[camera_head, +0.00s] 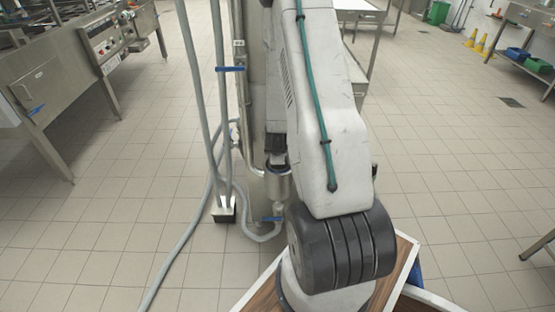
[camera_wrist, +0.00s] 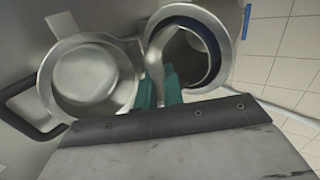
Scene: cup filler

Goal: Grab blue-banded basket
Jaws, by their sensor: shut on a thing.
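In the wrist view a round metal basket with a dark blue band (camera_wrist: 218,45) inside its rim is at the upper right. Its mouth faces the camera and its inside is dark. My gripper (camera_wrist: 160,92) has two teal fingers, shut around the metal handle-like piece in front of this basket. The exact contact is partly hidden by the fingers and the dark gripper edge.
A second round metal vessel (camera_wrist: 88,75) sits close on the left in the wrist view, with a black bar handle (camera_wrist: 22,112) nearby. In the head view grey hoses (camera_head: 200,100) run down beside my arm. A steel counter (camera_head: 60,85) stands at left; tiled floor is open at right.

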